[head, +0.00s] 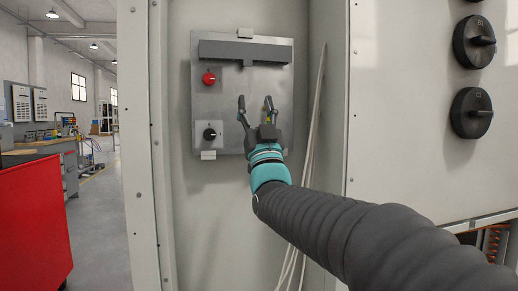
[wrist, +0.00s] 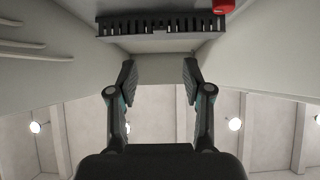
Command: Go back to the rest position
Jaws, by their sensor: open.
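My gripper (head: 257,105) is open and empty. In the head view it is raised in front of a grey metal panel (head: 268,88) inside a pale cabinet recess. It appears just right of a black rotary knob (head: 210,134) and below right of a red rotary knob (head: 209,78). A dark grey slotted bar (head: 245,51) runs across the panel above it. In the wrist view the two fingers of the gripper (wrist: 160,75) stand apart with nothing between them. The slotted bar (wrist: 160,25) and part of the red knob (wrist: 223,5) show beyond them.
Thin pale cables (head: 312,130) hang to the right of the panel. The cabinet's left frame (head: 137,150) and right-hand face (head: 415,150), with large black knobs (head: 472,112), flank the recess. A red cabinet (head: 35,225) stands at far left, with open floor (head: 103,215) beside it.

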